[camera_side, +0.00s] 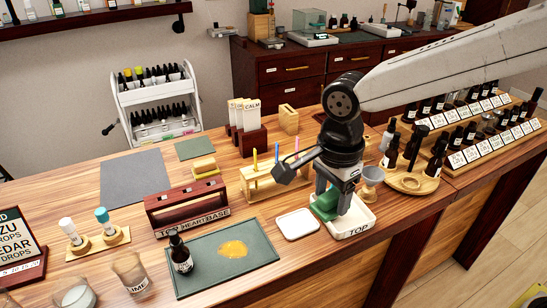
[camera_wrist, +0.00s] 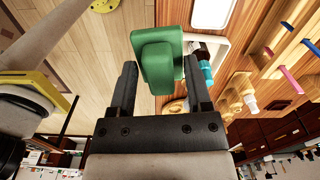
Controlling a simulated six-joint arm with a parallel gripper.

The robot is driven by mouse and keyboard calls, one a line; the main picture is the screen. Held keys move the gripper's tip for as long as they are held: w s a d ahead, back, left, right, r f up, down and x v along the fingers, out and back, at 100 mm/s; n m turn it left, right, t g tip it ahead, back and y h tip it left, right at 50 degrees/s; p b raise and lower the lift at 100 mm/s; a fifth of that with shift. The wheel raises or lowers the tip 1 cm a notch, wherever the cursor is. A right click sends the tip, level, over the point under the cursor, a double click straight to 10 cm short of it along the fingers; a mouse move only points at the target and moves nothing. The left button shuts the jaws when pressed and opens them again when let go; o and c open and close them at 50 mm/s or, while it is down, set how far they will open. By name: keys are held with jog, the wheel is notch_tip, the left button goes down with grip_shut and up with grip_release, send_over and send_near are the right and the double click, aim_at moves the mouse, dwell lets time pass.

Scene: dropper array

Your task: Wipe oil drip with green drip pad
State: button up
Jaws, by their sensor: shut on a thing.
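My gripper (camera_side: 334,197) is shut on the green drip pad (camera_side: 323,207), at or just above the white tray marked TOP (camera_side: 362,226). I cannot tell whether the pad touches the tray. In the wrist view the green pad (camera_wrist: 158,58) stands between the two dark fingers of my gripper (camera_wrist: 160,72). The oil drip (camera_side: 233,248) is a yellow-orange smear on the dark green mat (camera_side: 205,274), to the left of my gripper. The drip is not visible in the wrist view.
A small white dish (camera_side: 298,224) lies between the mat and the TOP tray. A dark bottle (camera_side: 180,256) stands on the mat's left part. A wooden rack (camera_side: 262,186) with upright coloured droppers and a dark red HEARTBASE stand (camera_side: 187,206) are behind. A round wooden tray (camera_side: 412,182) holds bottles at right.

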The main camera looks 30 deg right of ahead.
jog(key=w+a+f+n, duration=0.2)
jog(key=w+a+n, duration=0.1)
jog(key=a, duration=0.6)
jog(key=w+a+f+n, duration=0.3)
jog(key=w+a, duration=0.3)
jog(key=a, duration=0.4)
jog(key=shift+a+f+n, duration=0.25)
jog(key=shift+n, duration=0.35)
jog(key=shift+f, duration=0.15)
